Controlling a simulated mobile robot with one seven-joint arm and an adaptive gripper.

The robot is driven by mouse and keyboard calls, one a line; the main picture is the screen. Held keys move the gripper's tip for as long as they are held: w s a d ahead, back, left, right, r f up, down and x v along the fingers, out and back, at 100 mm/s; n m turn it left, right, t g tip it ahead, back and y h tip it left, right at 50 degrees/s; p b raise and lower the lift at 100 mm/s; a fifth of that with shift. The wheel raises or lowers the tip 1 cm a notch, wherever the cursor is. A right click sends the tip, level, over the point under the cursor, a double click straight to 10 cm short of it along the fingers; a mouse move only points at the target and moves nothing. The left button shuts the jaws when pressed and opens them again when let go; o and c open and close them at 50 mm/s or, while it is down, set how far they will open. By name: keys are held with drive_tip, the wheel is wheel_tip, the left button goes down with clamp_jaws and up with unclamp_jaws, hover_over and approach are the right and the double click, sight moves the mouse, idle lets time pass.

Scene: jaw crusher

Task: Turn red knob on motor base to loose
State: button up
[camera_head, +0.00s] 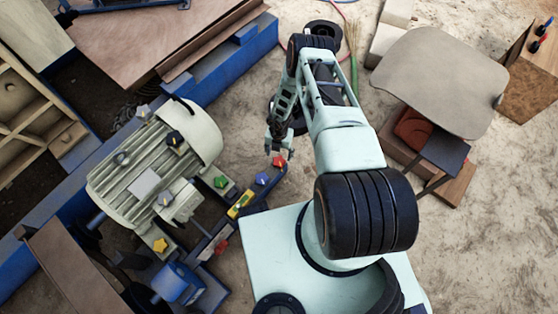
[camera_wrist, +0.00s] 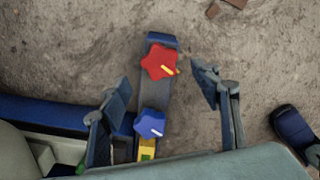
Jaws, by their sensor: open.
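The red star-shaped knob (camera_head: 279,161) sits at the far end of the motor base's rail, beside the grey motor (camera_head: 150,165). In the wrist view the red knob (camera_wrist: 157,61) has a short yellow pointer aimed toward the lower right. A blue knob (camera_wrist: 150,125) sits on the same rail below it in that view. My gripper (camera_head: 279,147) is open and empty, just above the red knob in the head view. In the wrist view my gripper (camera_wrist: 163,92) has its fingers spread left and right of the rail, and neither visibly touches the red knob.
A green knob (camera_head: 221,181), a yellow knob (camera_head: 160,245) and another red part (camera_head: 221,247) are on the base around the motor. A stool (camera_head: 440,80) stands at the right. Bare sandy floor (camera_wrist: 255,60) lies right of the rail.

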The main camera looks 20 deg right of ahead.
sight(279, 161)
wheel_tip(279, 161, down, 6)
drive_tip(key=shift+b, duration=0.9)
drive_tip(key=shift+c, duration=0.4)
drive_tip(key=c, duration=1.1)
